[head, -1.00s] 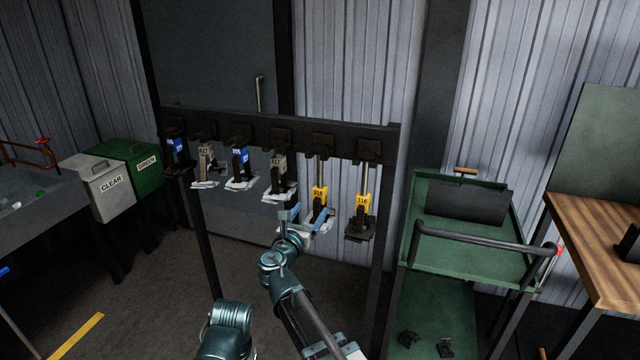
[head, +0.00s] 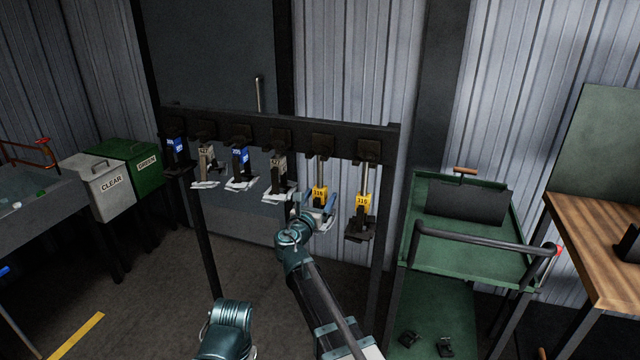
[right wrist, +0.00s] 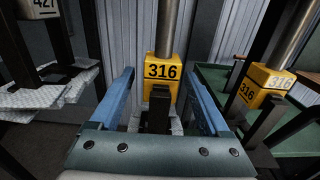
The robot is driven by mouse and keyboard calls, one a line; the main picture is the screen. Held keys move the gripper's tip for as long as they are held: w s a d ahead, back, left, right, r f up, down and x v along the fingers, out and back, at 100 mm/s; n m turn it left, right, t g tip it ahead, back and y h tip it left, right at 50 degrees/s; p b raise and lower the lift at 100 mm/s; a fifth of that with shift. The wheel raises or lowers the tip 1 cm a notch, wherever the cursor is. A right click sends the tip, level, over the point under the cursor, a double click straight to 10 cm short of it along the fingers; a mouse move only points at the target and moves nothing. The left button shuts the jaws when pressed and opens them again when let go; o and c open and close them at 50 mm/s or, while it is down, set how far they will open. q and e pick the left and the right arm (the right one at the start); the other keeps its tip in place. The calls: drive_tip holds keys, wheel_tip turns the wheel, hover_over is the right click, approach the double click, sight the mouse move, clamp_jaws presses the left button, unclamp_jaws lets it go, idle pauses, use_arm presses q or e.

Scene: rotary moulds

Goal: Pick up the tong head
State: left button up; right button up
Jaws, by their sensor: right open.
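Several tong heads hang from a dark rack. One yellow head marked 316 (head: 320,194) hangs second from the right, with a dark stem and pale plates below. My right gripper (head: 315,208) is at this head, open. In the right wrist view its two blue fingers stand to the left and right of the yellow 316 block (right wrist: 163,71) and its dark stem, with gaps showing on both sides. The lower part of the head is partly hidden by the gripper. My left gripper is not in view.
Another yellow 316 head (head: 362,205) hangs close on the right, with darker plates. A grey 427 head (head: 278,175) hangs close on the left. The rack's top beam (head: 300,133) runs above. A green cart (head: 470,250) stands right of the rack.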

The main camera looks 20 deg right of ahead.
clamp_jaws()
idle(0.3)
idle(1.1)
